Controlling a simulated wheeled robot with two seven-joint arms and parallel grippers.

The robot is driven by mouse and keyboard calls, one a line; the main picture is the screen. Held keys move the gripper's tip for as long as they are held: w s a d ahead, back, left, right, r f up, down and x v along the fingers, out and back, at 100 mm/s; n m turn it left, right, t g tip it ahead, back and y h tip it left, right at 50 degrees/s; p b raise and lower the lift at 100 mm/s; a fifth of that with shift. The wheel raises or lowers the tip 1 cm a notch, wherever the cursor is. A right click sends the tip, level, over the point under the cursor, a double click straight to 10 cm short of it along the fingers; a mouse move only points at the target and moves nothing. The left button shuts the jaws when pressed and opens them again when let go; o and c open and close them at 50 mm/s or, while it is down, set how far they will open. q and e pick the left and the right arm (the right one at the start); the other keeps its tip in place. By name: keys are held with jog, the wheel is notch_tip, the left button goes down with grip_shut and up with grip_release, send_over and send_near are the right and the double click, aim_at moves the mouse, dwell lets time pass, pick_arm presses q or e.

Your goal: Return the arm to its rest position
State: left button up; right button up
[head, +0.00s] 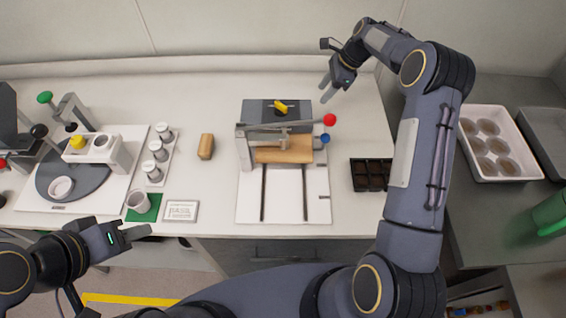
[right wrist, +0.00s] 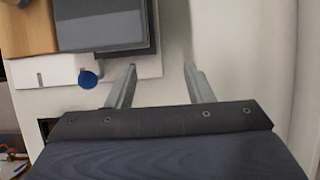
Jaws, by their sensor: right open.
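My right arm (head: 405,165) reaches up over the right side of the bench and bends left at its elbow near the back wall. Its right gripper (head: 324,88) is beyond the red knob of the clamp fixture, above the back of the bench. In the right wrist view the two fingers of the right gripper (right wrist: 160,72) are spread with nothing between them, over bare bench top. My left gripper (head: 138,231) is at the lower left, in front of the bench's front edge. It holds nothing that I can see, and its finger gap is not clear.
The clamp fixture (head: 245,205) with a wooden block (head: 284,149) and red knob (head: 330,120) stands mid-bench. A black cell tray (head: 370,174) is right of it. A white tray of round dishes (head: 502,111) lies right of my arm. A turntable station (head: 112,190) and small jars stand left.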

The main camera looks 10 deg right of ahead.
jog(key=s+a+r+n+t+b, duration=0.25)
jog(key=s+r+n, duration=0.65)
jog(key=s+r, duration=0.75)
jog(key=s+a+f+n, duration=0.2)
jog(key=s+n, duration=0.1)
jog(key=s, duration=0.4)
jog(key=s+a+f+n+t+b, duration=0.1)
jog(key=s+f+n, duration=0.2)
jog(key=s, duration=0.5)
jog(key=s+a+f+n+t+h+b, duration=0.1)
jog(key=s+a+f+n, duration=0.1)
jog(key=s, duration=0.6)
jog(key=shift+a+f+n, duration=0.3)
jog(key=shift+f+n, duration=0.25)
jog(key=shift+n, duration=0.55)
jog(key=shift+s, duration=0.1)
jog(key=shift+c, duration=0.2)
